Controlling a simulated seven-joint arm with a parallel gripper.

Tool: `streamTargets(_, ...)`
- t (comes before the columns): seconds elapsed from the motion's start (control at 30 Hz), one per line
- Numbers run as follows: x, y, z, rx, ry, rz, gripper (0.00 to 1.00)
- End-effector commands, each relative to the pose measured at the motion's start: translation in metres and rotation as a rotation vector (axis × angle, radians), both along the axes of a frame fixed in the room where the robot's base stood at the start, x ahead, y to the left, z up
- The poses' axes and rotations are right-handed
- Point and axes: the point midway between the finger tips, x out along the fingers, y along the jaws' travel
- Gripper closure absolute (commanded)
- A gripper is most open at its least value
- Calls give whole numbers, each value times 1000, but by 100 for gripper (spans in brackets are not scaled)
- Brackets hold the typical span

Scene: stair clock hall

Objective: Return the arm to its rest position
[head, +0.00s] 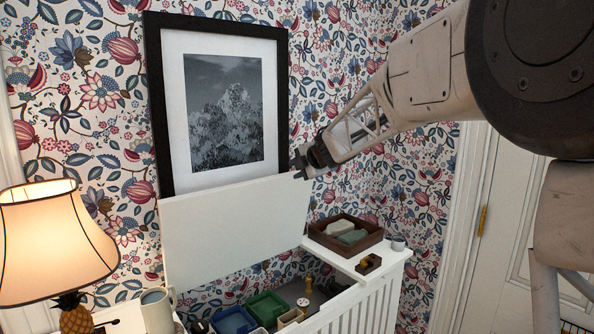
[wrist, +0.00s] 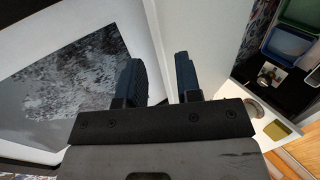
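My gripper (head: 306,160) is held up at the top right corner of a raised white lid (head: 235,228), in front of the wall. In the wrist view my gripper (wrist: 160,78) has its two dark fingers apart, with nothing held in the gap that I can make out. The lid's edge (wrist: 172,60) runs behind the space between the fingers. I cannot tell whether a finger touches the lid. My pale arm reaches in from the upper right of the head view.
A framed picture (head: 222,125) hangs behind the lid. The white chest (head: 365,305) is open, with blue (head: 234,322) and green (head: 267,307) bins inside. A brown tray (head: 347,247) sits at its right. A lit lamp (head: 50,245) and a mug (head: 157,310) stand at left.

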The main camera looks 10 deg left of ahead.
Motion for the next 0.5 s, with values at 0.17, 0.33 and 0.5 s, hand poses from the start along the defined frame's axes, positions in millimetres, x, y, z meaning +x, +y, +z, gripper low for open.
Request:
streamTargets(0.17,0,0,1,2,-1,-3,68)
streamTargets(0.33,-4,-7,7,26,-9,-39,68)
streamTargets(0.5,-17,-28,21,93,-25,-147,68)
